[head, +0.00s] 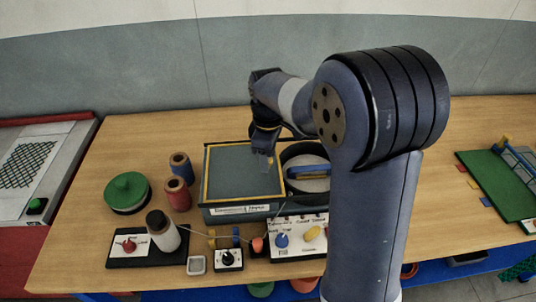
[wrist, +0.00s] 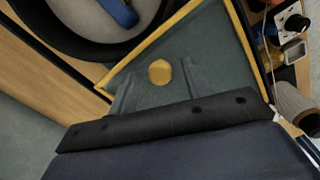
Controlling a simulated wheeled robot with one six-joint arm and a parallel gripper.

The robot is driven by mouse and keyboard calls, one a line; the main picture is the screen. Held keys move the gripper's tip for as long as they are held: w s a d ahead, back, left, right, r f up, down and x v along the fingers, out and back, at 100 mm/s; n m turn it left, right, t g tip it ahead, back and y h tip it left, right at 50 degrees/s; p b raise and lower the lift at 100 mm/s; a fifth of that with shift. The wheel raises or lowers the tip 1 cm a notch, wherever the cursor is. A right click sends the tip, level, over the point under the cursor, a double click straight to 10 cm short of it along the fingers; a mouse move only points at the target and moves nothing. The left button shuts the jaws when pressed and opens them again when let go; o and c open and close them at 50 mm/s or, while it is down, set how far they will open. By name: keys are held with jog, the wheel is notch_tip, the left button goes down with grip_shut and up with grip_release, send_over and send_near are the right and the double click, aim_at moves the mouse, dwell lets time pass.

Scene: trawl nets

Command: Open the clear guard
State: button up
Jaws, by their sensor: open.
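The guard (head: 232,176) is a flat grey-green panel with a yellow border, lying shut on a dark box (head: 240,212) with a white label on its front. It also fills the middle of the wrist view (wrist: 215,50), where a round yellow knob (wrist: 159,72) stands out on it. My gripper (head: 266,155) is over the right part of the panel. In the wrist view my gripper (wrist: 155,85) is open, its two fingers apart with the knob between and slightly beyond them. I cannot tell whether the fingers touch the panel. In the head view the knob is not distinguishable.
A round black bin (head: 305,160) with a blue-handled item stands right of the box. In front are a white switch panel (head: 298,238) and a small knob box (head: 229,259). Red (head: 177,194) and blue spools and a green disc (head: 127,192) stand left.

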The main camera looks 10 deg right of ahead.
notch_tip(320, 180, up, 11)
dwell(0.4)
jog(key=shift+f, duration=0.2)
notch_tip(320, 180, down, 11)
jog(key=shift+r, duration=0.1)
jog(key=shift+d, duration=1.25)
jog(key=shift+r, duration=0.1)
